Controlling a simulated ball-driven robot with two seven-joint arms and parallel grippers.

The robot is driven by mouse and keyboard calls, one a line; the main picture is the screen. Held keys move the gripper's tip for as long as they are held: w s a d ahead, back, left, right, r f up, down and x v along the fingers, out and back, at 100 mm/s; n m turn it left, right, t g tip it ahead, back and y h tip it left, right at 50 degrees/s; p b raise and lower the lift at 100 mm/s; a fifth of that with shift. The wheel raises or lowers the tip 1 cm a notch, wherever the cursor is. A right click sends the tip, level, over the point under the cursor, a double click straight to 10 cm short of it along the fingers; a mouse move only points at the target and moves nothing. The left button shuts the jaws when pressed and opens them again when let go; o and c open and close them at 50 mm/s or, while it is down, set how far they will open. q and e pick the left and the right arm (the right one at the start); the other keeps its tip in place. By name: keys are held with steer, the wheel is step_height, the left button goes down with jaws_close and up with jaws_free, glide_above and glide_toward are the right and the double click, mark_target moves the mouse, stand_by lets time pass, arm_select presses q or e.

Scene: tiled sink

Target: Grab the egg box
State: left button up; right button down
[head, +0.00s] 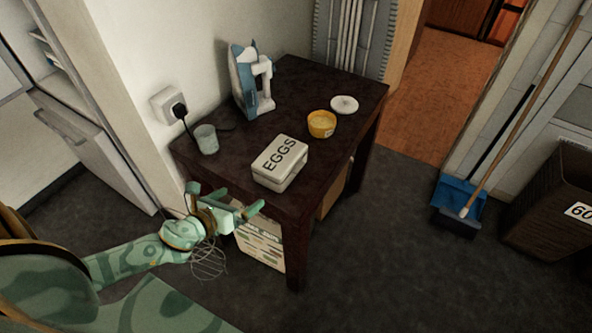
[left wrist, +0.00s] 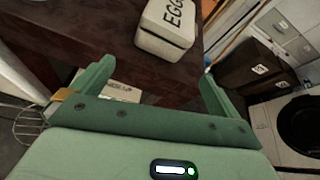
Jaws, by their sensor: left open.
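The egg box (head: 279,163) is a cream box with EGGS on its lid. It rests on the front part of the dark brown table (head: 222,166). My left gripper (head: 228,203) is at the table's front left side, apart from the box, to its lower left in the head view. Its two green fingers are spread with nothing between them. In the left wrist view the egg box (left wrist: 165,35) is ahead of the open fingers (left wrist: 152,84), and the top of its lid is cut off by the frame edge. My right gripper is not in view.
A glass (head: 206,139), a blue and white iron (head: 252,80), a yellow bowl (head: 321,124) and a white lid (head: 344,104) stand on the table. A wall socket with a plug (head: 177,107) is at its left. A blue dustpan (head: 459,197) and dark bin (head: 556,205) are at the right.

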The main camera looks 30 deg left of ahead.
mark_target(265, 181)
arm_select(q)
steer(key=w+f+b, duration=0.1)
steer(key=w, duration=0.2)
steer(key=w+f+m+b, duration=0.1)
steer(key=w, duration=0.3)
steer(key=w+d+f+m, duration=0.1)
steer(key=w+f, duration=0.1)
steer(key=w, duration=0.1)
steer(key=shift+w+b, duration=0.2)
steer(key=shift+b, duration=0.2)
steer(key=b+x, duration=0.2)
steer(key=x, duration=0.2)
steer(key=shift+w+f, duration=0.3)
steer(key=shift+w, duration=0.25)
steer(key=shift+r, duration=0.1)
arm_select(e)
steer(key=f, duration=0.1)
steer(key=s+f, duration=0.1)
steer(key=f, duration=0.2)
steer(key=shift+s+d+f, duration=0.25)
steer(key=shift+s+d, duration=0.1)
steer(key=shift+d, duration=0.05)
arm_select(q)
steer(key=c, duration=0.9)
